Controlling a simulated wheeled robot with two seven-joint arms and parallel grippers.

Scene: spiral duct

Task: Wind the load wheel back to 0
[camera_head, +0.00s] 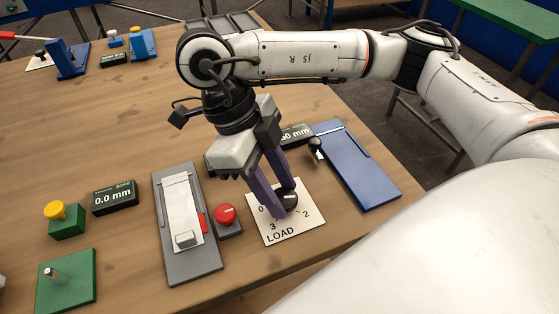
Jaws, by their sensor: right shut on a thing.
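The load wheel is a small dark knob (290,201) on a white plate (284,232) marked LOAD. The numbers 0, 2 and 3 show around the knob; the rest of the scale is hidden behind my fingers. My right gripper (283,204) points down from above, with its purple fingers shut on the knob. Which number the wheel points at cannot be told, as the fingers cover much of it. My left gripper is not in view.
A red button (225,215) sits close left of the plate, beside a grey slide fixture (194,265). A blue board (357,170) lies to the right. A display (115,196) reads 0.0 mm.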

